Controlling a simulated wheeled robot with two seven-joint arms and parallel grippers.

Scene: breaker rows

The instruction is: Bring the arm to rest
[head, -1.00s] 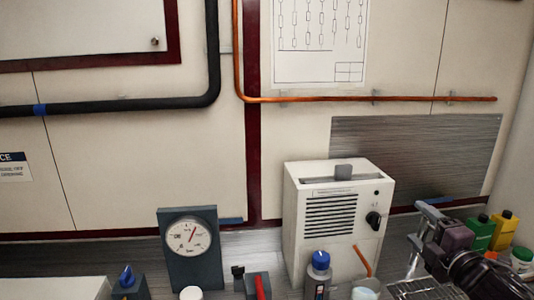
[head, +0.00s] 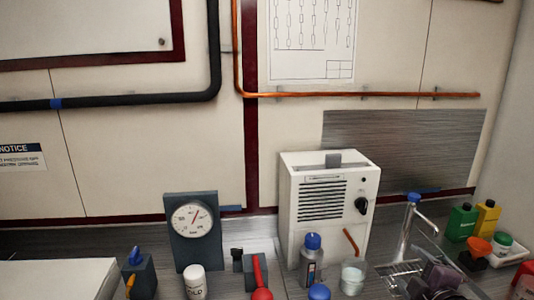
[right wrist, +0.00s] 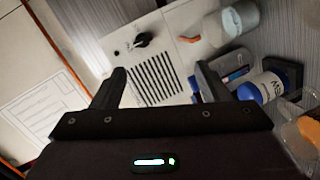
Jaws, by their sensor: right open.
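My right gripper (head: 430,282) is low at the right of the head view, in front of the tap and near the wire rack, partly cut off by the lower edge. In the right wrist view its two dark fingers (right wrist: 162,80) stand apart with nothing between them. Beyond them the white vented box (right wrist: 150,70) shows at a slant. The same white box (head: 328,212) stands on the counter in the head view, apart from the gripper. My left gripper is not in view.
A metal tap (head: 406,225) and a wire rack (head: 398,270) are close to the right gripper. A blue-capped bottle (head: 311,262), a pale cup (head: 352,280) and a dial gauge (head: 192,230) stand to its left. Green (head: 461,222) and yellow (head: 487,218) bottles are at right.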

